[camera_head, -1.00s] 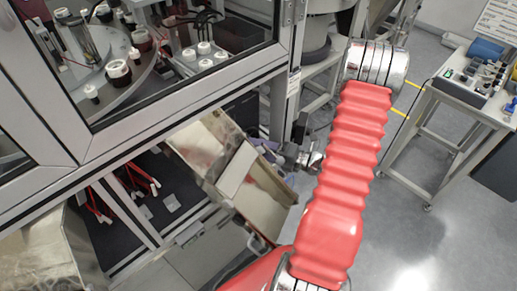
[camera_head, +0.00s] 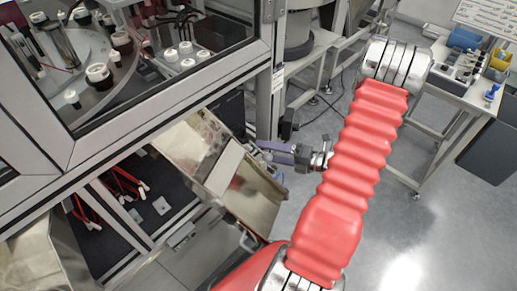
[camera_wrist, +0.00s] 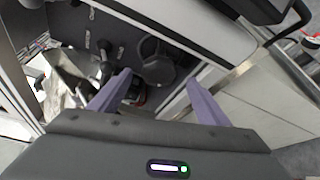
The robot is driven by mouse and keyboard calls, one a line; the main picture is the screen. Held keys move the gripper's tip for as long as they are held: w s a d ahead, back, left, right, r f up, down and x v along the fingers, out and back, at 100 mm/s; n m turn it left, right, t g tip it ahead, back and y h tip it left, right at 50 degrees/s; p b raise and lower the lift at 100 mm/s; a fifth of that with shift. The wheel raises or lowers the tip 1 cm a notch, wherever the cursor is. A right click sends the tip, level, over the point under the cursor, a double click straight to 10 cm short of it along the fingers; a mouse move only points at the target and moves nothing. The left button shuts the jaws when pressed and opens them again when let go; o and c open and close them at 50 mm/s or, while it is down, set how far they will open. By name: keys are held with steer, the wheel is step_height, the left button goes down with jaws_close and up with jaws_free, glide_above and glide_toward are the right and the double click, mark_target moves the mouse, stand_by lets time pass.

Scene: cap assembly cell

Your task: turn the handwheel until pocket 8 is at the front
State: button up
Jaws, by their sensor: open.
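A dark round wheel-like part (camera_wrist: 155,64), which looks like the handwheel, shows in the wrist view on the cabinet, beyond my fingers. My gripper (camera_wrist: 158,84) is open, its two purple fingers apart with nothing seen held between them. The wheel appears between and beyond the fingertips; I cannot tell whether they touch it. In the head view my gripper (camera_head: 262,150) points left at the cabinet beside the metal chute, and the wheel cannot be made out. The rotary table (camera_head: 62,45) with dark pockets and white caps is behind the glass at upper left. Pocket numbers are unreadable.
A sloping metal chute (camera_head: 250,190) sticks out of the cabinet beside my gripper. The cabinet frame (camera_head: 150,95) runs above it. A side table (camera_head: 455,85) with small parts stands at upper right. Grey floor (camera_head: 420,230) is clear at the right.

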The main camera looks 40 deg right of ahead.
steer(key=v, duration=0.5)
steer(key=shift+s+d, duration=0.15)
steer(key=shift+s, duration=0.05)
stand_by(0.8)
